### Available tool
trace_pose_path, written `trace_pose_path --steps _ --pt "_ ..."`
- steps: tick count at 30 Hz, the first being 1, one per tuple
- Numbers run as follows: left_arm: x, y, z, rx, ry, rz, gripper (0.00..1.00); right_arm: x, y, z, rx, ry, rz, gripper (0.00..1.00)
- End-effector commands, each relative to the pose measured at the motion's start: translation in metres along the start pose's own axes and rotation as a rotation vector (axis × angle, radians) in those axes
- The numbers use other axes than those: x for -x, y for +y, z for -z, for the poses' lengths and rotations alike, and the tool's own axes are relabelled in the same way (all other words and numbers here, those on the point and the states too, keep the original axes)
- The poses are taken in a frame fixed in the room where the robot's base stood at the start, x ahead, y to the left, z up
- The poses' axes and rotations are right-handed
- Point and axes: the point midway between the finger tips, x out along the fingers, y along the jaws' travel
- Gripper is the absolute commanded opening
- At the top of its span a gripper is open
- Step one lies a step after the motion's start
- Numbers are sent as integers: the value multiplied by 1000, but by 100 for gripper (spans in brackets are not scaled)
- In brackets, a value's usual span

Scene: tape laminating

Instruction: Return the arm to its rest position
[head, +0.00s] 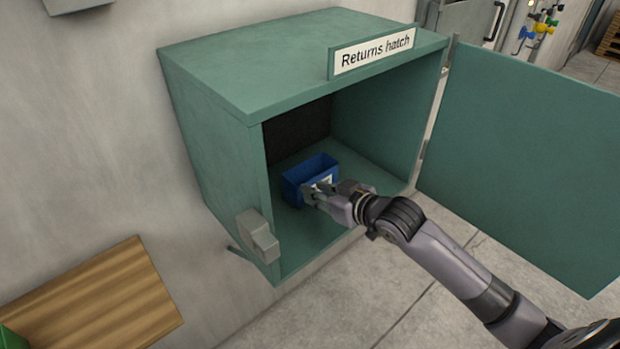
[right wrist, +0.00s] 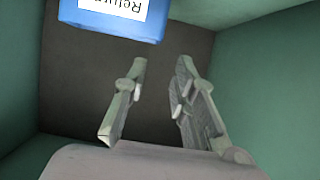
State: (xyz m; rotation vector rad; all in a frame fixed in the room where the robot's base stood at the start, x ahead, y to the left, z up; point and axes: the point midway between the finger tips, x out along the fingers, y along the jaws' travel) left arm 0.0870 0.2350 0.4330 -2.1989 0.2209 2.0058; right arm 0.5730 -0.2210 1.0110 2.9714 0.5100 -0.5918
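My right gripper (head: 318,194) reaches into the open green hatch cabinet (head: 215,160) marked "Returns hatch". A blue bin (head: 309,174) with a white label stands on the cabinet floor, just beyond the fingers. In the right wrist view the gripper (right wrist: 158,78) has its two fingers apart with nothing between them. The blue bin (right wrist: 112,22) shows there at the top, ahead of the fingertips, with part of its label in view. My left gripper is not in view.
The cabinet's green door (head: 525,150) stands swung open on the right, beside my right arm. A grey latch block (head: 258,236) sits at the cabinet's left front edge. A wooden surface (head: 100,300) lies at the lower left. Grey floor shows below the cabinet.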

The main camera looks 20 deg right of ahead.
Motion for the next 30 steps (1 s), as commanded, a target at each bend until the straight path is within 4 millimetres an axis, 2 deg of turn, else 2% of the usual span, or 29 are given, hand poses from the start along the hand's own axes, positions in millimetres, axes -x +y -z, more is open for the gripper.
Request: trace_pose_path --steps 4,6,8,11,12,15,18,24,30 --pt "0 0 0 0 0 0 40 0 0 -1 0 -1 0 25" --pt "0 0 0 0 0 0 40 1 -5 -8 -3 -16 2 25" --pt "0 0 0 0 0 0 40 4 -13 -22 -4 -50 1 25" --pt "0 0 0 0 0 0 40 18 -37 -65 -10 -158 -7 25" --pt "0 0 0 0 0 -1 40 28 -48 -87 -13 -218 -13 25" --pt "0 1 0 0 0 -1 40 59 -70 -136 -25 -368 -40 25" --pt "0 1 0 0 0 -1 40 89 -84 -170 -37 -490 -66 25" --pt "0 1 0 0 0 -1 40 143 -102 -215 -70 -683 -106 25" --pt "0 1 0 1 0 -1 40 194 -116 -246 -112 -849 -140 25"
